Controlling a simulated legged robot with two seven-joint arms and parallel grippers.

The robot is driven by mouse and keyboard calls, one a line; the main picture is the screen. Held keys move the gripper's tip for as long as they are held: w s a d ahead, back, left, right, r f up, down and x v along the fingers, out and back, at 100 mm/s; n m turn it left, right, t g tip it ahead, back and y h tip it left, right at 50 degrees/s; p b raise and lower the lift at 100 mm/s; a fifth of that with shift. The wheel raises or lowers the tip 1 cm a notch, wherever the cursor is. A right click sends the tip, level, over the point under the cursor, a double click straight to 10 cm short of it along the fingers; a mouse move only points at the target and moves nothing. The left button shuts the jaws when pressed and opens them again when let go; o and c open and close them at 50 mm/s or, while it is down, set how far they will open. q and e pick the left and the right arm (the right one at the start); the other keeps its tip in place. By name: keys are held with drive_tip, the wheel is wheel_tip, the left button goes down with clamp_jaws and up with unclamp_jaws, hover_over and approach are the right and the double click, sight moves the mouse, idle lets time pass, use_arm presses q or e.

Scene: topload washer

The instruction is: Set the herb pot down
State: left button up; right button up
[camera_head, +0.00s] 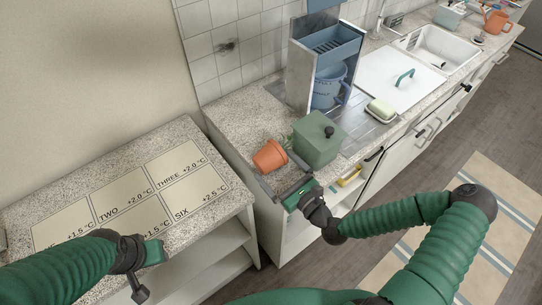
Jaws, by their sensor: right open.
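The orange-brown herb pot (270,156) is at the near-left end of the speckled counter (232,112), left of a green lidded box. It looks tilted; no plant shows in it. Whether its base touches the counter I cannot tell. My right gripper (276,171) is open at the counter's near edge, its dark fingers reaching toward the pot, one on each side of its near part. I see no clear grip on the pot. My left gripper (152,254) is over the front edge of the lower left counter, away from the pot; its jaw opening is unclear.
The green box (318,140) stands close to the pot's right. A labelled panel grid (130,203) covers the lower left counter. A gap separates the two counters.

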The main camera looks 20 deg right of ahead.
sight(268, 156)
drive_tip(key=x, duration=0.3)
drive_tip(key=p+x, duration=0.1)
drive_tip(key=x, duration=0.1)
drive_tip(key=shift+r, duration=0.35)
drive_tip(key=shift+w+d+f, duration=0.1)
drive_tip(key=shift+w+d, duration=0.05)
drive_tip(key=shift+w, duration=0.05)
drive_tip(key=shift+d, duration=0.25)
drive_tip(key=shift+c, duration=0.6)
drive_tip(key=shift+s+a, duration=0.1)
drive_tip(key=shift+a, duration=0.2)
drive_tip(key=c, duration=1.4)
drive_tip(key=shift+d, duration=0.2)
drive_tip(key=c, duration=0.5)
